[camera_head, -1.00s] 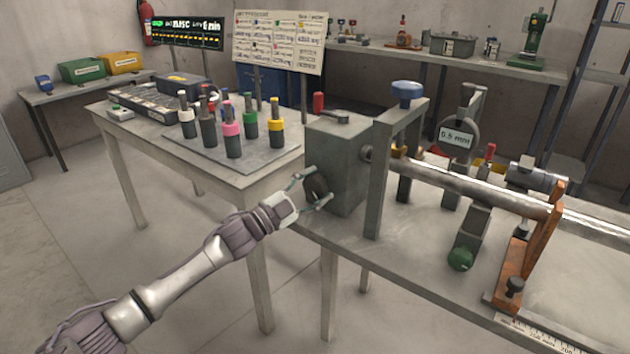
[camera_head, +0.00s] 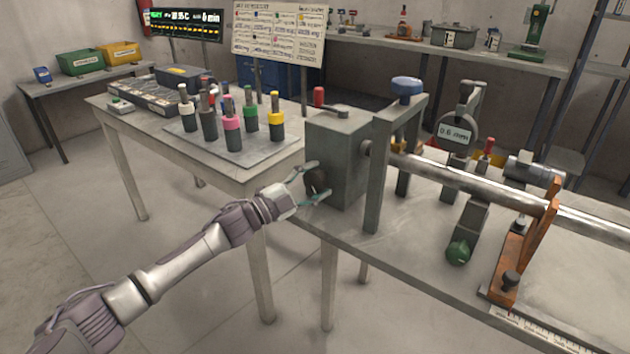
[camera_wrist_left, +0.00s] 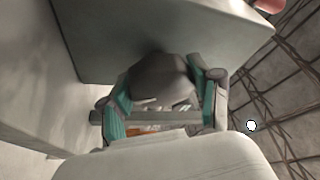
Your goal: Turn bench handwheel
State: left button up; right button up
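The bench handwheel (camera_head: 316,182) is a dark round knob on the left face of a grey box (camera_head: 340,150) at the bench's end. My left gripper (camera_head: 319,184) comes at it from the left, with one finger above and one below. In the left wrist view the knob (camera_wrist_left: 160,78) sits between the teal finger pads (camera_wrist_left: 163,95), which appear to press on its sides. The knob's far side is hidden. A round gauge (camera_head: 457,132) on the bench reads about 0.6 mm. My right gripper is not in view.
A long metal shaft (camera_head: 470,178) runs right from the box through a grey upright frame (camera_head: 382,170). An orange bracket (camera_head: 528,245) stands near the front edge. A table with several coloured-band holders (camera_head: 231,137) stands behind my left arm. The floor at lower left is clear.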

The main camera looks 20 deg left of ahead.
pick_arm(q)
jog(key=o, duration=0.3)
jog(key=v, duration=1.2)
